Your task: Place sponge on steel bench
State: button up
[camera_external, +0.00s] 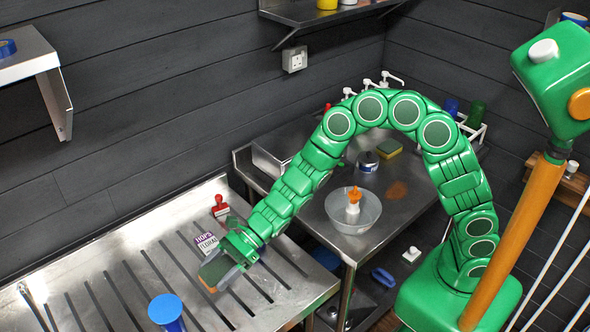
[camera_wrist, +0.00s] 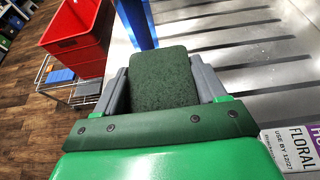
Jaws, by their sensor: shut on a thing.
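My gripper (camera_external: 221,271) is shut on a sponge (camera_external: 212,268) with a dark green face and an orange edge. In the wrist view the sponge (camera_wrist: 162,78) is upright between the grey fingers of my gripper (camera_wrist: 163,88). The sponge is over the slotted steel bench (camera_external: 140,292); I cannot tell whether it touches it. The slotted bench surface also shows in the wrist view (camera_wrist: 230,42). A second steel bench (camera_external: 396,190) stands to the right, with a bowl and another yellow-green sponge (camera_external: 388,148) on it.
A red-handled stamp (camera_external: 220,206) and a floral label packet (camera_external: 206,243) lie behind the gripper. A clear bowl (camera_external: 344,222) holds an orange-topped bottle. A red crate (camera_wrist: 78,38) stands off the bench.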

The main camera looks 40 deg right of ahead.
jog(key=w+a+f, duration=0.2)
jog(key=w+a, duration=0.1)
jog(key=a, duration=0.1)
send_over(189, 302)
jog(key=d, duration=0.1)
jog(key=f, duration=0.2)
jog(key=s+f, duration=0.1)
jog(key=f, duration=0.1)
jog(key=shift+d+f, duration=0.1)
jog(key=shift+f, duration=0.1)
jog(key=shift+w+a+f, duration=0.3)
jog(key=shift+a+f, duration=0.05)
jog(key=shift+f, duration=0.15)
jog(key=shift+w+a+f, duration=0.25)
jog(key=shift+a+f, duration=0.05)
jog(key=shift+f, duration=1.65)
jog(key=shift+f, duration=0.1)
jog(key=o, duration=1)
